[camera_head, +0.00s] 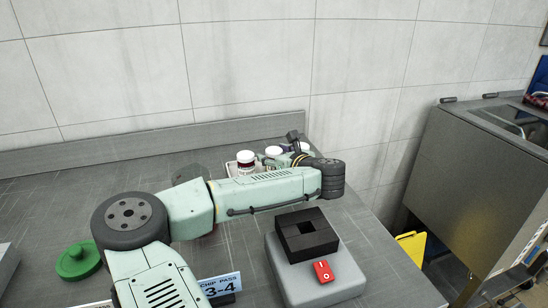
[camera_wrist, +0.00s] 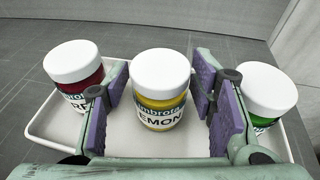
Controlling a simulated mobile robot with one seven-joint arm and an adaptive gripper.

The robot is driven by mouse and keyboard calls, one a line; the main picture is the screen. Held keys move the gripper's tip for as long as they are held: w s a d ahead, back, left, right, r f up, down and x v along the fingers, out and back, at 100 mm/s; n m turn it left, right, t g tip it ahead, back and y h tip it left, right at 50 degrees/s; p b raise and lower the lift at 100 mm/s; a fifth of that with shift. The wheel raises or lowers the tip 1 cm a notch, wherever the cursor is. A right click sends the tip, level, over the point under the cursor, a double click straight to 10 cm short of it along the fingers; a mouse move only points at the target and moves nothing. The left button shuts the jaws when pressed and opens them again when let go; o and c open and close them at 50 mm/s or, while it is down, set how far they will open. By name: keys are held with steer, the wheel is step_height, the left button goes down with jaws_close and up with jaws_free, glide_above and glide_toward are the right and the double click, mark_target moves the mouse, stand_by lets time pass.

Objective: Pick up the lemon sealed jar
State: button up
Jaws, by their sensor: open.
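The lemon jar (camera_wrist: 160,92) has a white lid, a yellow body and a label reading "EMON". It stands upright in a white tray (camera_wrist: 42,125) in the wrist view. My gripper (camera_wrist: 162,92) is open, with one purple-padded finger on each side of the lemon jar. A narrow gap shows beside each pad, and contact is not visible. In the head view my gripper (camera_head: 294,140) is at the back of the bench by the tray, small and partly hidden by my arm.
A red jar (camera_wrist: 77,80) stands left of the left finger, and a green jar (camera_wrist: 267,98) right of the right finger.

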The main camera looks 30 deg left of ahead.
steer(key=shift+w+a+f, duration=0.1)
steer(key=shift+a, duration=0.1)
steer(key=shift+c, duration=0.3)
steer(key=c, duration=1)
